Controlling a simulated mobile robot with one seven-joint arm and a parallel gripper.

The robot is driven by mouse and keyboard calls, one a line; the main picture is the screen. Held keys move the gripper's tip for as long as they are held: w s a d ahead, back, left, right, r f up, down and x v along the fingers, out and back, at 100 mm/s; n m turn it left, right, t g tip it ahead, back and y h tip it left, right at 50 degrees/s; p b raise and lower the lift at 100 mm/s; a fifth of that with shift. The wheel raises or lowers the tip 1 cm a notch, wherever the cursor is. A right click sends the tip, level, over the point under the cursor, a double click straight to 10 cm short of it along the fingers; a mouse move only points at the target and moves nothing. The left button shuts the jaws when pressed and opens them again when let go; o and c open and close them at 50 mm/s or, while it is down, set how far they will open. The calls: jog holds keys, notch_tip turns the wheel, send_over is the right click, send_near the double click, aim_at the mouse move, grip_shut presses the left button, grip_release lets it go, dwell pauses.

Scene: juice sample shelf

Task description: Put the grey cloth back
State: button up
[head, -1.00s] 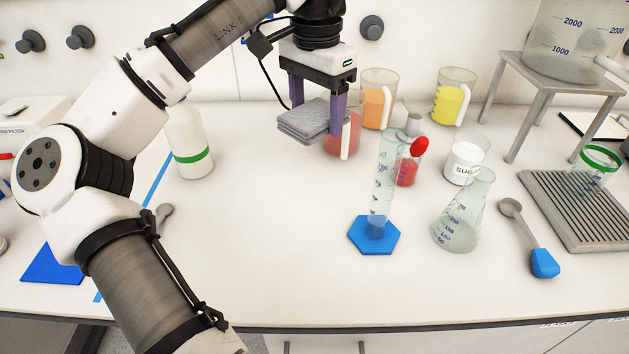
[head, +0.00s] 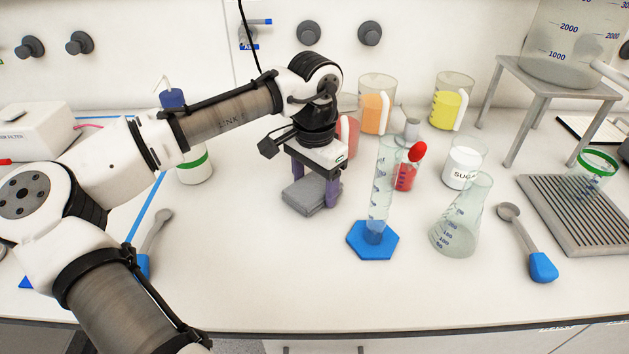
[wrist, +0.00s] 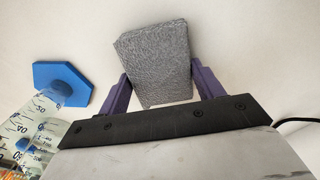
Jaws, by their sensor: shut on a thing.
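The folded grey cloth (head: 308,195) is between the purple fingers of my gripper (head: 316,187), in the middle of the bench, left of the graduated cylinder. In the wrist view the cloth (wrist: 156,62) fills the gap between both fingers of my gripper (wrist: 156,84), which are shut on its sides. Whether the cloth touches the bench or hangs just above it, I cannot tell. Part of its top is hidden by the gripper in the head view.
The graduated cylinder on its blue base (head: 372,240) stands close on the right, near a conical flask (head: 461,222). Beakers of red, orange (head: 375,112) and yellow (head: 450,107) juice stand behind. A spoon (head: 155,230) lies left. The bench in front of the cloth is clear.

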aim_at(314, 185)
jog(key=shift+f, duration=0.15)
jog(key=o, duration=0.9)
jog(key=shift+o, duration=0.2)
notch_tip(314, 185, up, 12)
jog(key=shift+r, duration=0.2)
